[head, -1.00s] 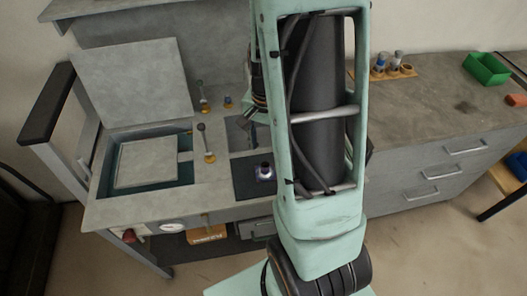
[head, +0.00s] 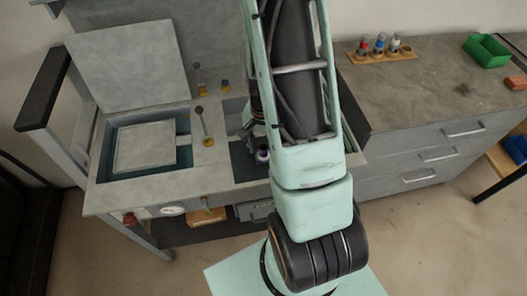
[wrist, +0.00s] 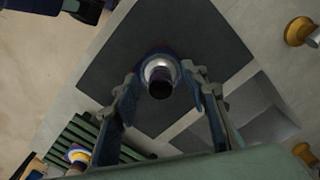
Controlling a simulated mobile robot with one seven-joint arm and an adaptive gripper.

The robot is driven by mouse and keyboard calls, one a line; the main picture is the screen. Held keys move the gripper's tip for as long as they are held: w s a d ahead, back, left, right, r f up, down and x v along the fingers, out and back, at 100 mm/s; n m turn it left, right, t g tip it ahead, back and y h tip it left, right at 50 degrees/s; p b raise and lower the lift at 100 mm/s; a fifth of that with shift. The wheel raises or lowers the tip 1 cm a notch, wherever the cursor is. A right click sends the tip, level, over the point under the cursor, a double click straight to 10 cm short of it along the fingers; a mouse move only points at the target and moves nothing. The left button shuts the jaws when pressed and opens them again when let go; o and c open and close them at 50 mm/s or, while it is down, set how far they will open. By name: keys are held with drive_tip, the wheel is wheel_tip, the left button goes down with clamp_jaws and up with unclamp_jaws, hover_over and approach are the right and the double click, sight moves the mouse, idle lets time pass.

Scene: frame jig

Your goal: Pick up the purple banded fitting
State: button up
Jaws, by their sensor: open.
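The purple banded fitting stands on a dark square pad (wrist: 110,62) and shows in the wrist view (wrist: 160,72) with a dark round top and a pale ring. In the head view the fitting (head: 262,155) is small, beside my arm. My gripper (wrist: 160,80) is open, with one finger on each side of the fitting in the wrist view. I cannot tell how far the fingertips are above the pad, or whether they touch it. In the head view the gripper (head: 250,132) is mostly hidden by my arm.
A recessed bay with a grey plate (head: 146,152) lies left of the pad, with knobbed levers (head: 202,121) between. A rack of small bottles (head: 381,50) and a green bin (head: 487,50) stand on the right counter. A green slatted piece (wrist: 85,140) is at lower left in the wrist view.

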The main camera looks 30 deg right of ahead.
drive_tip(key=shift+f, duration=0.5)
drive_tip(key=shift+c, duration=0.6)
clamp_jaws()
drive_tip(key=shift+r, duration=0.15)
